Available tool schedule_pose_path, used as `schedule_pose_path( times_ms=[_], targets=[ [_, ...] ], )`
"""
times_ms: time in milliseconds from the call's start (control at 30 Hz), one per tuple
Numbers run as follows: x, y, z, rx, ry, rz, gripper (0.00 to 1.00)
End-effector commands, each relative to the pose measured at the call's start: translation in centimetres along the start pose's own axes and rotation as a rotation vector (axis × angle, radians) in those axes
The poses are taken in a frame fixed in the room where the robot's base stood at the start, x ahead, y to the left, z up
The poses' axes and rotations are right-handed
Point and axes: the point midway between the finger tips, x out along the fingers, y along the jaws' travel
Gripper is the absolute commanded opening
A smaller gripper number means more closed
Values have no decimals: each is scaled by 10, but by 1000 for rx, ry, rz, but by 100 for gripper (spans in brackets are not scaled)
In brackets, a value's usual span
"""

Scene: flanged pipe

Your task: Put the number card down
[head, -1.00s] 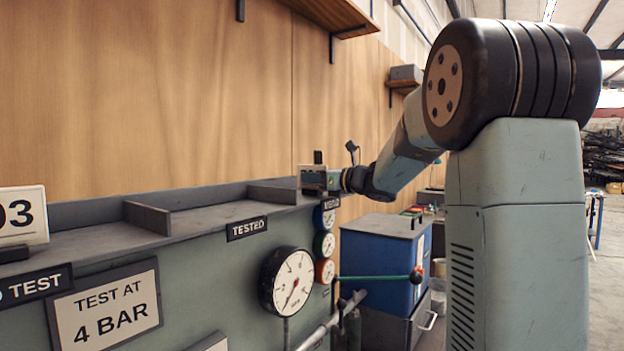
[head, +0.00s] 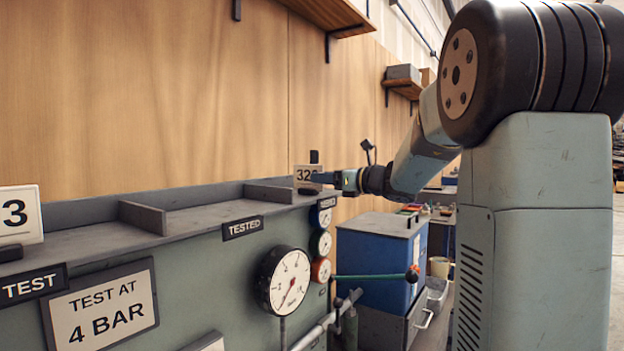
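A small white number card (head: 301,173) with dark digits starting "32" stands upright at the right end of the grey ledge (head: 200,216), past the last divider. A dark foot (head: 309,190) shows at its lower edge. My gripper (head: 316,178) reaches in from the right, its fingers level with the card and covering its right part, including the last digit. The gripper is seen small and side-on, so its finger gap and any contact with the card are not clear.
Another number card (head: 16,215) ending in 3 stands at the ledge's left. A divider (head: 268,194) is left of the small card. Gauges (head: 284,281) and a blue cabinet (head: 376,262) are below.

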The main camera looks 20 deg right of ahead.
Motion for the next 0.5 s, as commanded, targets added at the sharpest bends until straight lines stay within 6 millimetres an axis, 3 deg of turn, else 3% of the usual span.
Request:
schedule_pose_path(
  times_ms=[233, 500],
  targets=[
    [-45, 0, 0, 0, -1, -3, 38],
    [-65, 0, 0, 1, 0, 0, 38]
  ],
)
